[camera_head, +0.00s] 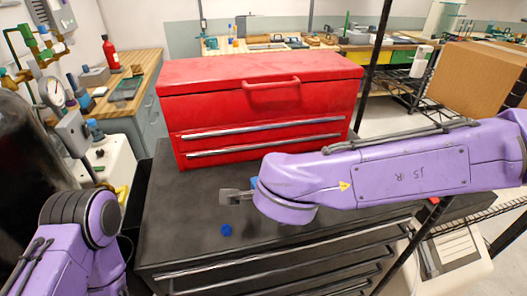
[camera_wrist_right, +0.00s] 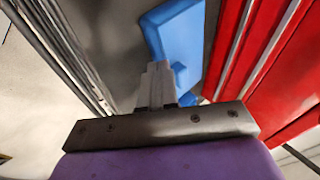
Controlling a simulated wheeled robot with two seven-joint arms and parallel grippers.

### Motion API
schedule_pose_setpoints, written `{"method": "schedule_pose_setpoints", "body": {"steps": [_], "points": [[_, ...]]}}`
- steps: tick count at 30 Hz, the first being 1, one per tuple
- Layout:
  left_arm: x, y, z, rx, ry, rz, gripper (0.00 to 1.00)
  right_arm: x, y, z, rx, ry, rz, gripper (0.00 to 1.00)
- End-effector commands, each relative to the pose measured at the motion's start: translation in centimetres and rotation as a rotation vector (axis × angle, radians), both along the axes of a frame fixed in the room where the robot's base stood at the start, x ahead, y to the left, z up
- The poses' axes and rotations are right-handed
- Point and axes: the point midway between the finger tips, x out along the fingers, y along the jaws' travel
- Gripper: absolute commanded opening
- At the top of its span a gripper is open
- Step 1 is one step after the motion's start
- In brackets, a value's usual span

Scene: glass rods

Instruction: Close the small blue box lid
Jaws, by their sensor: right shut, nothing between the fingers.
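The small blue box is mostly hidden behind my right arm in the head view, where only a blue sliver (camera_head: 254,182) shows on the black cabinet top. In the right wrist view the blue box (camera_wrist_right: 184,42) shows a broad flat blue face with a darker edge, just beyond the fingers. I cannot tell the lid's angle. My right gripper (camera_head: 232,196) is shut and empty, low over the cabinet top beside the box. Its fingers (camera_wrist_right: 157,82) overlap the near blue edge in the wrist view; contact is unclear. My left gripper is out of view.
A closed red toolbox (camera_head: 255,85) stands behind the box on the black cabinet (camera_head: 185,235). A small blue piece (camera_head: 226,230) lies near the cabinet's front. The cabinet top at the left is clear. A dark upright post (camera_head: 374,65) stands behind my right arm.

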Motion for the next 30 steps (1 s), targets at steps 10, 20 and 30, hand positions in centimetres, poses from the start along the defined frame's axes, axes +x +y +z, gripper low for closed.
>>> {"method": "schedule_pose_setpoints", "body": {"steps": [10,20,30], "points": [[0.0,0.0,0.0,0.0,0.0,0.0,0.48,-0.1,0.0,-0.2,0.0,0.001,0.0,0.0],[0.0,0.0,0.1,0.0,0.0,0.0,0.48,0.0,0.0,-0.1,-0.001,0.001,-0.001,0.0],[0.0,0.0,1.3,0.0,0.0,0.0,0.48,1.4,0.6,0.0,-0.001,0.002,-0.001,0.0]]}}
